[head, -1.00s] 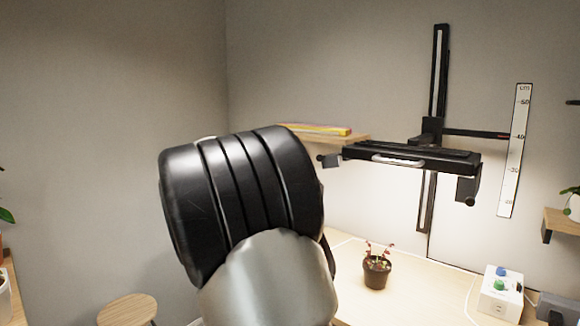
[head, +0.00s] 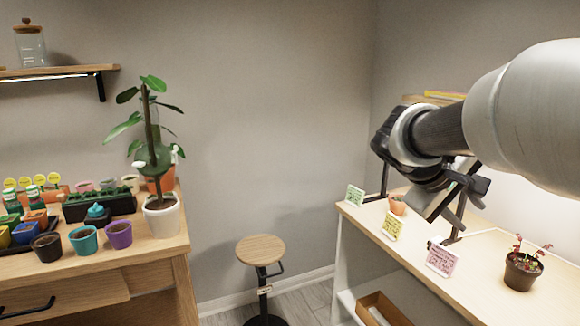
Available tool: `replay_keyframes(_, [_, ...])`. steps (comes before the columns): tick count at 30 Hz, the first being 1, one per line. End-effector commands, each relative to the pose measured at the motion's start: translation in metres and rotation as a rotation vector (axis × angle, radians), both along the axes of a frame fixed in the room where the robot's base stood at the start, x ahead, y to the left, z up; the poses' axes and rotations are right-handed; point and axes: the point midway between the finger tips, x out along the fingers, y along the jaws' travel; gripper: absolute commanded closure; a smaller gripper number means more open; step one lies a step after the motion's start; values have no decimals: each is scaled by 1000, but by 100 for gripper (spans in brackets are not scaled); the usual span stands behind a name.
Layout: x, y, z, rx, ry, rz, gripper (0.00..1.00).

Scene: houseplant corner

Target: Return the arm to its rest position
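My arm reaches in from the right edge of the head view, partly hiding the wall behind it. My gripper (head: 410,218) hangs at its end over the left part of the right-hand bench (head: 480,242). Its two dark fingers are spread well apart, with no held object visible between them. How far the fingers are above the bench top is hard to tell. A small terracotta pot (head: 397,206) shows behind and between the fingers.
A reddish plant in a brown pot (head: 522,271) stands at right. A stool (head: 261,250) stands between the benches. The left bench holds a tall potted plant (head: 161,215) and several small pots.

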Motion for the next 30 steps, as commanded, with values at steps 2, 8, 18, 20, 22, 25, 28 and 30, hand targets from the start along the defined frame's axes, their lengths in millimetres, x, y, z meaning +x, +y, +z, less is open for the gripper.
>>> replay_keyframes(2, [-43, 31, -19, 194, -42, -13, 66])
replay_keyframes(8, [-115, 110, -55, 545, -118, -27, 66])
replay_keyframes(18, [-180, 199, -85, 881, -226, -43, 66])
replay_keyframes(20, [-180, 202, -63, 893, -226, -45, 66])
replay_keyframes(22, [-180, 201, -49, 890, -223, -45, 66])
replay_keyframes(25, [-180, 201, -28, 890, -222, -45, 66])
replay_keyframes(28, [-180, 201, -2, 889, -222, -45, 66])
replay_keyframes(30, [-180, 201, 19, 889, -222, -45, 66])
